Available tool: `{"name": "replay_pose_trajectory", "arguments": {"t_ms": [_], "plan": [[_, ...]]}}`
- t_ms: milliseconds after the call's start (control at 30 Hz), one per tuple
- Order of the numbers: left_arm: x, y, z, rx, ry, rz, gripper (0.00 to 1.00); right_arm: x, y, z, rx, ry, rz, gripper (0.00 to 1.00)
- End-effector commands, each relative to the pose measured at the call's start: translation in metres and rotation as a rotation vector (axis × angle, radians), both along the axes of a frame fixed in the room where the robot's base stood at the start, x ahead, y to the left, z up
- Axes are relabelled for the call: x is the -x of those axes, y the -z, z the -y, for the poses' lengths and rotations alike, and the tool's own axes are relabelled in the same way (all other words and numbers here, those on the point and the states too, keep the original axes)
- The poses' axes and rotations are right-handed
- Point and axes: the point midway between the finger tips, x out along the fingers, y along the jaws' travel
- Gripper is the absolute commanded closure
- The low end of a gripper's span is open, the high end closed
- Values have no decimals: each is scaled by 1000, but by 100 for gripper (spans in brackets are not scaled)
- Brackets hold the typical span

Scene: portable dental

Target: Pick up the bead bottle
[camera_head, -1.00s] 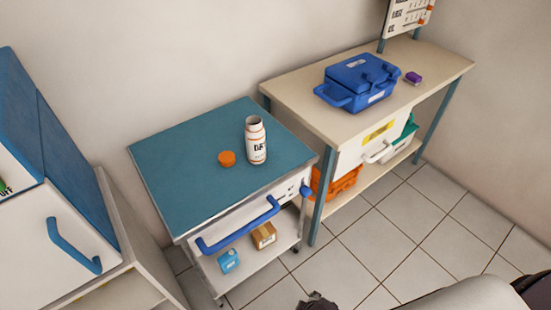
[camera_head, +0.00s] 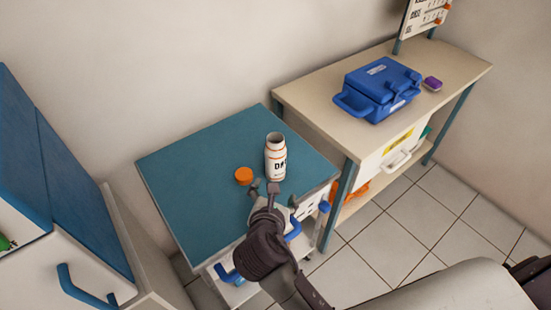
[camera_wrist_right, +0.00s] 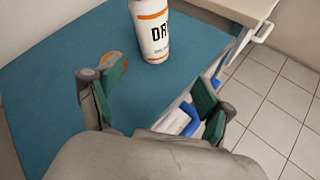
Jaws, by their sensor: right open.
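The bead bottle (camera_head: 275,158) is white with orange bands and dark lettering. It stands upright and uncapped on the teal cart top (camera_head: 195,165). An orange cap (camera_head: 243,176) lies on the cart top to its left. My right gripper (camera_head: 268,190) is open at the front edge of the cart, just in front of the bottle. In the right wrist view the bottle (camera_wrist_right: 151,28) stands ahead of my open fingers (camera_wrist_right: 155,95), not between them, and its top is cut off. The orange cap shows partly behind the left finger. My left gripper is not in view.
A beige table (camera_head: 310,95) stands to the right, holding a blue case (camera_head: 378,88) and a small purple object (camera_head: 432,83). A cabinet with a blue handle (camera_head: 85,288) is at the left. The cart top's left side is clear.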

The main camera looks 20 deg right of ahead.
Motion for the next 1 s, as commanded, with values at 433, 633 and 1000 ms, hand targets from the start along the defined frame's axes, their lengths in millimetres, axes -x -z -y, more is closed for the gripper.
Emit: {"name": "replay_pose_trajectory", "arguments": {"t_ms": [433,633,1000], "plan": [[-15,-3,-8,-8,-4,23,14,-37,-58,-2,405,-125,22,19],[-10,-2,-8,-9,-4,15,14,-70,-46,14,403,-125,21,19],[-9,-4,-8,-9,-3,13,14,-101,-36,30,400,-125,21,19]]}}
